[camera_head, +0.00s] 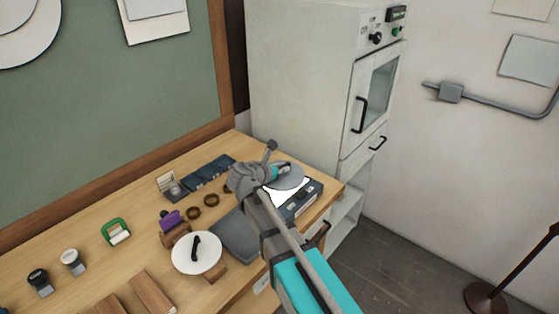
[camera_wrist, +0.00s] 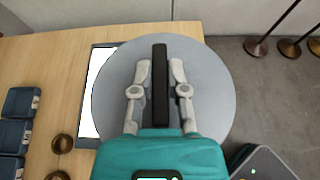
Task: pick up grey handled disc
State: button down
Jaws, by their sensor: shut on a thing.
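The grey handled disc (camera_wrist: 215,95) is a round flat grey plate with a black bar handle (camera_wrist: 160,75) across its middle. It fills the centre of the wrist view and shows partly in the head view (camera_head: 291,182), behind my wrist. My gripper (camera_wrist: 160,80) has one finger on each side of the handle and is shut on it. The disc overlaps a dark-framed box with a bright white top (camera_wrist: 97,80). Whether the disc touches that box or is held above it, I cannot tell.
A dark grey slab (camera_head: 233,238), brown rings (camera_head: 211,199) and dark blue blocks (camera_head: 209,171) lie near my arm. A pale cabinet (camera_head: 300,75) stands behind the bench's right end.

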aim_at(285, 185)
jog(key=s, duration=0.1)
jog(key=s+d+r+p, duration=0.1)
jog(key=s, duration=0.1)
jog(key=s+r, duration=0.1)
jog(key=s, duration=0.1)
jog(key=shift+s+d+r+p, duration=0.1)
jog(key=shift+d+r+p, duration=0.1)
jog(key=shift+p, duration=0.2)
jog(key=shift+a, duration=0.15)
dwell(0.4)
